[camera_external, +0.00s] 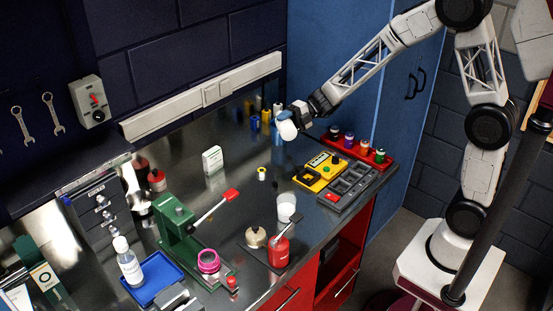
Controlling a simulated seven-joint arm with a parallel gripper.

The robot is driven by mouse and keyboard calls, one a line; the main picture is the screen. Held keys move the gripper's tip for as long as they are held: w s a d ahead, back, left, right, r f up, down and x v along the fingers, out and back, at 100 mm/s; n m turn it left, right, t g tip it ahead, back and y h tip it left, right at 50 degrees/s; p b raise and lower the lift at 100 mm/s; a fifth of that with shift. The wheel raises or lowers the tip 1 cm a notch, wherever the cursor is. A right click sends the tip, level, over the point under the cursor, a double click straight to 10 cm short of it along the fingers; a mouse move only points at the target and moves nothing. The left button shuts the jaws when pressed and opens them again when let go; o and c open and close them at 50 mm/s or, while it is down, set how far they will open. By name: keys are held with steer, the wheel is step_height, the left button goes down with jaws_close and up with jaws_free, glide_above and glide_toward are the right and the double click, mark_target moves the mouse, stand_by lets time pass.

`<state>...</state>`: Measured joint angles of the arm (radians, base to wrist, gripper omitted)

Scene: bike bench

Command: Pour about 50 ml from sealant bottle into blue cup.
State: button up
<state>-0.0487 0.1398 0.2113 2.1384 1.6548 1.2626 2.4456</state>
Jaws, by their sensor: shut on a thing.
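My gripper (297,112) is shut on a small white-and-blue thing, which looks like the sealant bottle (288,130). It is held above the back part of the bench, with its white end low and toward the left. The bottle's opening and any liquid are too small to make out. A narrow bluish shape (277,141), perhaps the blue cup, shows just below and left of the white end. It is partly hidden, and I cannot tell whether the two touch.
A yellow device with grey trays (322,170) and a red rack of small jars (358,148) stand at right. A white translucent cup (286,206) and a red bottle (279,250) are near the front.

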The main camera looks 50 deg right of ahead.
steer(key=shift+s+a+f+n+h, duration=0.15)
steer(key=shift+f+n+h, duration=0.25)
steer(key=shift+n, duration=0.3)
steer(key=shift+n+t+h, duration=0.4)
steer(key=shift+n, duration=0.1)
steer(key=shift+s+f, duration=0.1)
steer(key=shift+s, duration=0.05)
